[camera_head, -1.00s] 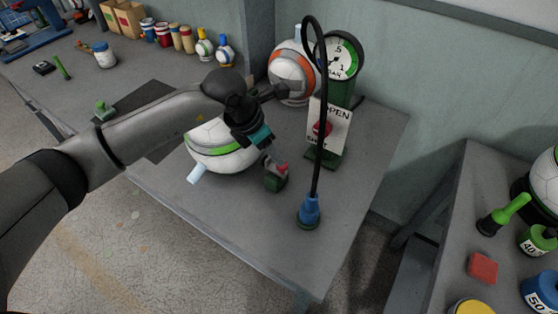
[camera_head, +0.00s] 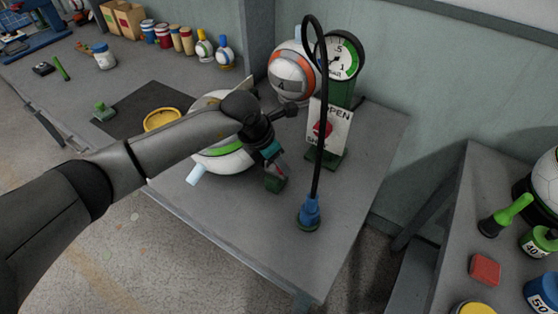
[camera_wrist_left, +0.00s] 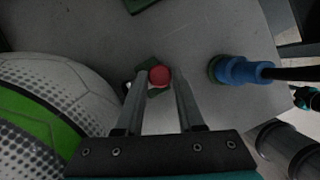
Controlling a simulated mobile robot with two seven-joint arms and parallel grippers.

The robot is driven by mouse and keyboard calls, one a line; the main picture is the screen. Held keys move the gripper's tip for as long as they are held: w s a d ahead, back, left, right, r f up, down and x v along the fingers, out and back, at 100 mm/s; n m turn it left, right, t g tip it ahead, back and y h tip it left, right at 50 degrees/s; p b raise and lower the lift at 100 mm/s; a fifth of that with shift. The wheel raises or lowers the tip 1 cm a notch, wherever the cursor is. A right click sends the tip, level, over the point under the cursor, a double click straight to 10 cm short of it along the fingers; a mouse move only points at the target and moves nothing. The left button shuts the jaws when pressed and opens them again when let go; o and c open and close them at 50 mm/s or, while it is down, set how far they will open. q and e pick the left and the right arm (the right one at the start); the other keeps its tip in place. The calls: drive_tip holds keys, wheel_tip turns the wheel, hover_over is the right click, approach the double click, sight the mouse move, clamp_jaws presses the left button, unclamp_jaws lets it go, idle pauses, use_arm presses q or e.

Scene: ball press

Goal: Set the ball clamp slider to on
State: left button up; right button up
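The ball clamp slider is a small green block (camera_head: 275,184) with a red knob, on the table beside the white and green ball (camera_head: 222,160). In the left wrist view the round red knob (camera_wrist_left: 159,76) shows between the tips of my left gripper (camera_wrist_left: 158,84). The two fingers are apart, one on each side of it; I cannot tell if they touch it. In the head view my left gripper (camera_head: 276,164) points down over the block and hides most of the knob. My right gripper is not clearly in view.
A black hose rises from a blue fitting (camera_head: 309,212) right of the slider. Behind stand the OPEN sign (camera_head: 329,126), a gauge (camera_head: 341,57) and an orange-striped ball (camera_head: 291,76). The table front is clear.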

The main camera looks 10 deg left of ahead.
use_arm(q)
clamp_jaws()
idle(1.0)
